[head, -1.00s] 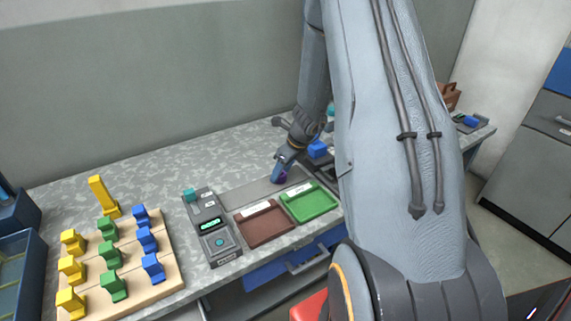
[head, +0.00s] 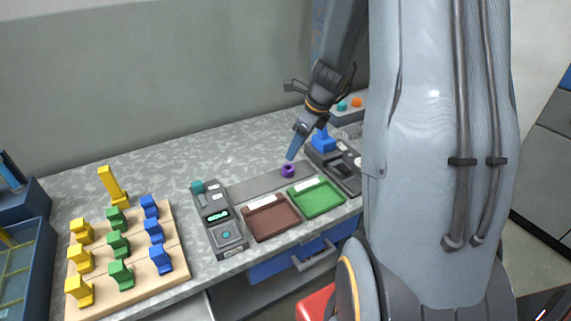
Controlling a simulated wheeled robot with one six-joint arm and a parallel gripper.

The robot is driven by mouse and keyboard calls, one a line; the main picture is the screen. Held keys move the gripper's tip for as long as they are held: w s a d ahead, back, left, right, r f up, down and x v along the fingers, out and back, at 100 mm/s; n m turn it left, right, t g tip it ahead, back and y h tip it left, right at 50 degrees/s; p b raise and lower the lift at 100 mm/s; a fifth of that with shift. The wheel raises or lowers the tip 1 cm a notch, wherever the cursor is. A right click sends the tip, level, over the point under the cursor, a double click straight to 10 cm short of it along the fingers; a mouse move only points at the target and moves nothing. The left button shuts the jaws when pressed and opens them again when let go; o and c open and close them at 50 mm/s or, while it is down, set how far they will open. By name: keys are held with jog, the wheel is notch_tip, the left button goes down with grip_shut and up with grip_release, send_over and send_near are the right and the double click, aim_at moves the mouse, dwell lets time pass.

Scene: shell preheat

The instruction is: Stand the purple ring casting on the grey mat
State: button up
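The purple ring casting (head: 288,170) stands on the grey mat (head: 250,187), toward the mat's right end. My gripper (head: 294,156) is just above and slightly right of the ring, seen from the side. The ring shows whole below the fingertips, and a small gap seems to lie between them. I cannot see whether the fingers are apart.
A brown tray (head: 271,235) and a green tray (head: 318,212) lie in front of the mat. A grey device (head: 219,220) stands left of them, another with a blue block (head: 324,141) to the right. A wooden board (head: 172,274) with several coloured blocks is at left.

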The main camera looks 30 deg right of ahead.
jog(key=s+a+r+n+g+h, duration=0.1)
jog(key=s+a+r+n, duration=0.1)
jog(key=s+a+n, duration=0.6)
jog(key=s+a+r+n+g+h, duration=0.1)
jog(key=s+a+n, duration=0.8)
jog(key=n, duration=1.1)
jog(key=shift+r+n, duration=0.3)
jog(key=shift+r, duration=0.05)
jog(key=shift+f+b, duration=0.45)
jog(key=shift+f, duration=0.1)
